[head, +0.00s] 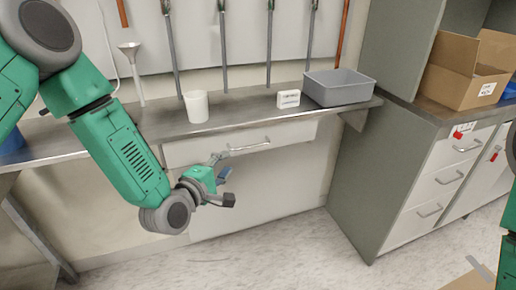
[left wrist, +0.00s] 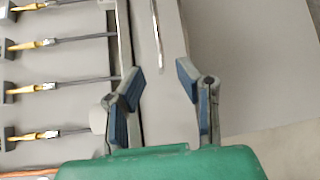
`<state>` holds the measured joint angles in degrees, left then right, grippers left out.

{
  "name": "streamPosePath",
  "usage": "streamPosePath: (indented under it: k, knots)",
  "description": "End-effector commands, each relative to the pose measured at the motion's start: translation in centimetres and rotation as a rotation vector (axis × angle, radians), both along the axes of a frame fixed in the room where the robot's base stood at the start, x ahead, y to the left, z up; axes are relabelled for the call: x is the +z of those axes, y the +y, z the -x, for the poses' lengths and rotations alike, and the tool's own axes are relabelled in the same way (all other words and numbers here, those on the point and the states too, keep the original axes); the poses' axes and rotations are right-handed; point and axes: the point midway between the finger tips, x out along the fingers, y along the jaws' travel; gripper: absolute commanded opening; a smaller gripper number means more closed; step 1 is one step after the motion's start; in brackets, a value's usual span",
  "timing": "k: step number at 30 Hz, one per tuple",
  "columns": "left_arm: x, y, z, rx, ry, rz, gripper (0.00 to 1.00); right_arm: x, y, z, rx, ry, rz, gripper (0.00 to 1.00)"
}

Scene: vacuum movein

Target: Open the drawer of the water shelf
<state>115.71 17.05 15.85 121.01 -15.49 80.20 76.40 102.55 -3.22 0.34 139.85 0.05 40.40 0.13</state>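The drawer (head: 290,135) is a white front with a metal bar handle (head: 249,146), under the grey water shelf (head: 240,111). The drawer appears closed. My left gripper (head: 226,180) is in front of and below the drawer front, just left of the handle. In the left wrist view its two blue-padded fingers (left wrist: 159,82) are spread apart with nothing between them. The handle (left wrist: 156,35) lies beyond the fingertips, roughly in line with the gap, apart from them. Part of my right arm shows at the right edge; its gripper cannot be made out.
A funnel (head: 132,70) stands at left. A cabinet (head: 440,185) with several drawers and a cardboard box (head: 462,78) is at right. Floor below is clear.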

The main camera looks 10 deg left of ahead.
Motion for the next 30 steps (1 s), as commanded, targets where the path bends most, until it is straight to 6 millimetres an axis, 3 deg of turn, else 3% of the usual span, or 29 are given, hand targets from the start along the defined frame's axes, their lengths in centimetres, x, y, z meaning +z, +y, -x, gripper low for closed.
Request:
streamPosePath:
  k: [7,15,21,29,30]
  knots:
    - [-0.5,-2.9,-5.3,-0.007,-0.004,-0.021,0.29,-1.0,-0.1,0.0,-0.001,0.000,0.001,0.40]
    - [-1.4,-2.9,-9.8,-0.005,0.000,-0.011,0.29,-1.8,-0.1,0.0,-0.003,0.001,0.001,0.40]
    - [-1.6,-2.5,-11.1,-0.003,0.001,-0.003,0.29,-2.0,-0.1,0.0,-0.001,0.000,0.001,0.40]
    - [-1.3,-3.5,-11.3,-0.002,0.002,-0.016,0.29,-2.0,-0.1,0.0,-0.001,0.000,0.001,0.40]
    - [-1.3,-3.6,-11.3,-0.002,0.002,-0.018,0.26,-2.0,-0.1,0.0,-0.001,0.000,0.001,0.40]
